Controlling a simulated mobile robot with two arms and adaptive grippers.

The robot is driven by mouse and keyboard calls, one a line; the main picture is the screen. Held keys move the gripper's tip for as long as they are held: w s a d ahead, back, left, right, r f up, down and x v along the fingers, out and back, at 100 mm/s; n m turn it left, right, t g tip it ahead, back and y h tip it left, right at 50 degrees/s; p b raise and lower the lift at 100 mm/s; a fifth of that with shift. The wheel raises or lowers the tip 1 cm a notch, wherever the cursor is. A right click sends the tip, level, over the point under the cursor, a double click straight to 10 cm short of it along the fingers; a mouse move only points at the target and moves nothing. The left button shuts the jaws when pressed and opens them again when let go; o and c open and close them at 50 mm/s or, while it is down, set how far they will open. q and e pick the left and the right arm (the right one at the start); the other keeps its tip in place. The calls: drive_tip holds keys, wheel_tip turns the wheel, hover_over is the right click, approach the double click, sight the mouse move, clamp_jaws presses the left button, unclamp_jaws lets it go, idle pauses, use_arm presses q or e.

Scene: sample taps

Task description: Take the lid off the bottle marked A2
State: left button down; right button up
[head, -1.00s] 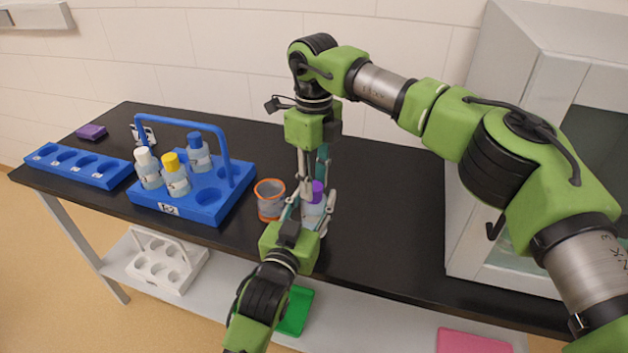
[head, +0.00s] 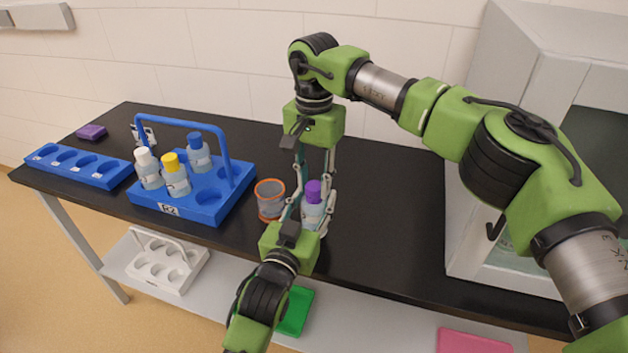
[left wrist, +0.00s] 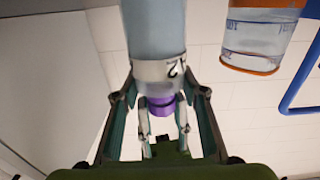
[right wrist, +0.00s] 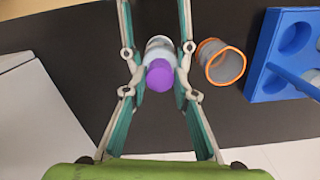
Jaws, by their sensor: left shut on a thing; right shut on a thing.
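A bottle with a purple lid (head: 314,192) stands on the black bench in the head view. In the left wrist view the bottle's pale body (left wrist: 155,35) shows a white label of which a "2" is readable. My left gripper (head: 303,215) is shut on the bottle's body from the front. My right gripper (head: 316,188) comes from above and is shut on the purple lid, also seen from above in the right wrist view (right wrist: 160,74). The lid sits at the bottle's top; whether it is loose cannot be told.
An orange-rimmed beaker (head: 270,200) stands close left of the bottle. A blue handled rack (head: 236,203) holds white-, yellow- and blue-lidded bottles. A flat blue rack (head: 115,174) and purple block (head: 91,131) lie farther left. A grey cabinet (head: 500,110) stands right; the bench between is clear.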

sight(314, 186)
drive_tip(key=shift+n, duration=0.9)
drive_tip(key=shift+r, duration=0.15)
drive_tip(key=shift+r, duration=1)
drive_tip(key=shift+r, duration=2)
use_arm(q)
drive_tip(key=c, duration=1.2)
unclamp_jaws()
